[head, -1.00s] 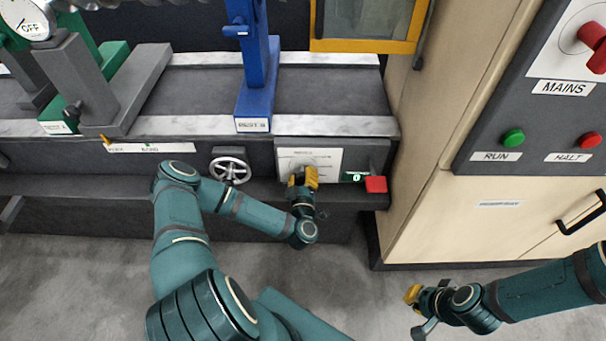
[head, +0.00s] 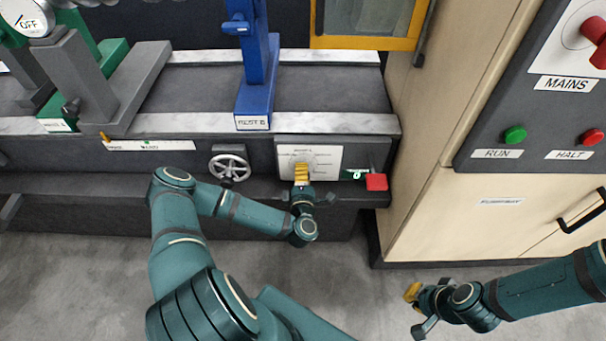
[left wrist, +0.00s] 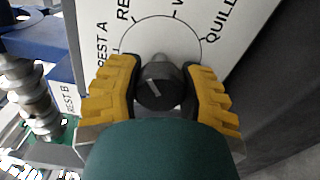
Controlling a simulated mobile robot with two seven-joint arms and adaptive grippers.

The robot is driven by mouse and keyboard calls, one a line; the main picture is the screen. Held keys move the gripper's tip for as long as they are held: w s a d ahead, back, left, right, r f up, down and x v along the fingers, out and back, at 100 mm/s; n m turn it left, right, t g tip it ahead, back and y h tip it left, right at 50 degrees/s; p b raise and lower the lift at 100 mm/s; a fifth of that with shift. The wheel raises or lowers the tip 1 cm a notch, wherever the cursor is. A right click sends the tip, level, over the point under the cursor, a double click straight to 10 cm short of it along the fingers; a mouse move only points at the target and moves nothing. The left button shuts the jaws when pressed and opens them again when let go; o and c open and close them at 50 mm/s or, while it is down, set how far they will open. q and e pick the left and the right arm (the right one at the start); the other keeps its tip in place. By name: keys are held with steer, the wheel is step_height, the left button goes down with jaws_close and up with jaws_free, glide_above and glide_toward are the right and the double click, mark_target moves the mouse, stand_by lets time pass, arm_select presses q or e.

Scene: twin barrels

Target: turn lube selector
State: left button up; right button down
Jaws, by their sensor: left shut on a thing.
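The lube selector is a dark round knob (left wrist: 158,90) with a pale pointer mark, on a white dial plate (head: 325,160) on the machine's front. In the head view the fingers hide the knob. My right gripper (head: 413,308) hangs away from the machine at lower right; its finger opening is unclear.
A red button (head: 376,182) sits just right of the dial plate, and a handwheel (head: 230,167) to its left. A cabinet (head: 430,150) stands at right with RUN (head: 515,135) and HALT (head: 591,137) buttons. The floor in front is clear.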

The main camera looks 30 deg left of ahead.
arm_select(q)
steer(key=n, duration=0.4)
steer(key=shift+n+b, duration=0.3)
steer(key=shift+b, duration=0.1)
steer(key=n, duration=0.4)
steer(key=shift+n, duration=0.3)
steer(key=n, duration=0.4)
steer(key=shift+n, duration=0.3)
steer(key=n, duration=0.4)
steer(key=shift+n, duration=0.7)
steer(key=o, duration=1.2)
steer(key=shift+o, duration=0.2)
steer(key=shift+s, duration=0.1)
